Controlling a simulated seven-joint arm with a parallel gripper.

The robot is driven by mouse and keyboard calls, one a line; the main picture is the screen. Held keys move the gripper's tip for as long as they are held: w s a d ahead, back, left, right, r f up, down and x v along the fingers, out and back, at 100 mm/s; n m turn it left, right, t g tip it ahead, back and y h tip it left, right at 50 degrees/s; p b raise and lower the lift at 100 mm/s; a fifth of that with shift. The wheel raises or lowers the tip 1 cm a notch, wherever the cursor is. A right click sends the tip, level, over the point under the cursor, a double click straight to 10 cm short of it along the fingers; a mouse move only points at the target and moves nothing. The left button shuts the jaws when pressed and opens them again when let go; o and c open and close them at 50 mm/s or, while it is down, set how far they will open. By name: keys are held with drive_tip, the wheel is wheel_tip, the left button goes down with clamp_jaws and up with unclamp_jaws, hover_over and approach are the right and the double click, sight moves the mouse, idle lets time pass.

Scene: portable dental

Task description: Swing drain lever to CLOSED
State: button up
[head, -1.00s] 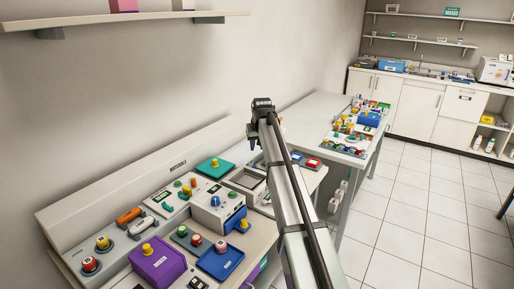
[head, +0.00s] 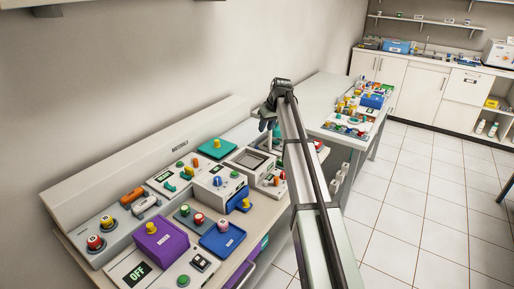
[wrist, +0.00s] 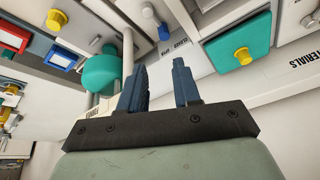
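My gripper (head: 267,120) hangs above the far right part of the near bench in the head view. In the wrist view its two dark blue fingers (wrist: 159,68) stand apart with nothing between them, so it is open. Beyond the fingers, a small grey-white knob with a blue part (wrist: 155,20) sits near small printed labels (wrist: 180,44); I cannot tell for sure whether this is the drain lever. A round teal vessel (wrist: 101,73) with white pipes is left of the fingers. The arm hides part of this area in the head view.
A teal block with a yellow knob (wrist: 242,56) lies right of the fingers; it also shows in the head view (head: 216,148). A grey open tray (head: 250,161), a white box with a blue knob (head: 217,184) and a purple box (head: 160,243) crowd the bench. The back wall is close.

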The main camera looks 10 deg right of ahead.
sight(257, 147)
drive_tip(key=w+a+f+n, duration=0.1)
drive_tip(key=f, duration=0.3)
drive_tip(key=w+a+f, duration=0.1)
drive_tip(key=w+f, duration=0.1)
drive_tip(key=f, duration=0.2)
drive_tip(key=w+a+f+n, duration=0.1)
drive_tip(key=f, duration=0.3)
drive_tip(key=shift+w+a+f+n, duration=0.1)
drive_tip(key=shift+w+f+n, duration=0.05)
drive_tip(key=shift+f+n, duration=0.2)
drive_tip(key=shift+c, duration=0.4)
clamp_jaws()
